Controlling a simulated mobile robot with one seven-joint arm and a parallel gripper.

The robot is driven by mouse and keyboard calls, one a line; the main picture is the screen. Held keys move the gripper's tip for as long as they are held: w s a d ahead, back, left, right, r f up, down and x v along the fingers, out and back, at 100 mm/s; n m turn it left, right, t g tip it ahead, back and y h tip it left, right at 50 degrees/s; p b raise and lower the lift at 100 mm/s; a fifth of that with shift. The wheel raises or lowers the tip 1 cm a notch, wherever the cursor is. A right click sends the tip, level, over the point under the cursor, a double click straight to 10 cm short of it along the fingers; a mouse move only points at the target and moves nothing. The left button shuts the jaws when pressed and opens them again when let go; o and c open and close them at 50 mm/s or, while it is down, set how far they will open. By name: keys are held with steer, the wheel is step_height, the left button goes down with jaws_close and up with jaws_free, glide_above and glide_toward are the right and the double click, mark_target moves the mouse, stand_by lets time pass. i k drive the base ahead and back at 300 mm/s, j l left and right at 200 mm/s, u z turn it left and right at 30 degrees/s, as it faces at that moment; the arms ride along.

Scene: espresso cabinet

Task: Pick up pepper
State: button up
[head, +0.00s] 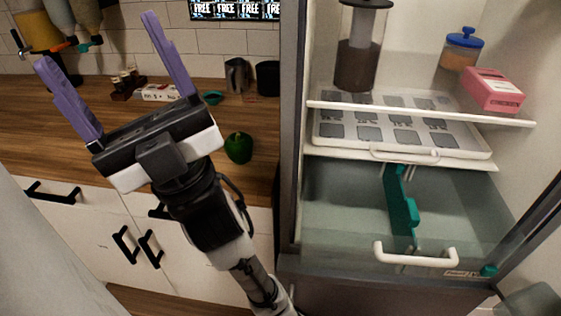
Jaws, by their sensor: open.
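The pepper (238,148) is dark green and sits on the wooden counter near its front edge, left of the open cabinet. My gripper (108,67) is raised at the upper left of the head view. Its two purple fingers are spread wide apart with nothing between them.
The wooden counter (215,125) holds a metal pitcher (237,76), a dark cup (267,78) and a small teal dish (212,98) behind the pepper. The open cabinet (292,130) stands close on the right, with a clear drawer (340,205). Black-handled white cupboards are below.

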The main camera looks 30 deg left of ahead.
mark_target(237, 146)
steer(key=k+j+u, duration=0.1)
steer(key=j, duration=1.25)
steer(key=k+j+u, duration=0.1)
steer(key=j, duration=1.2)
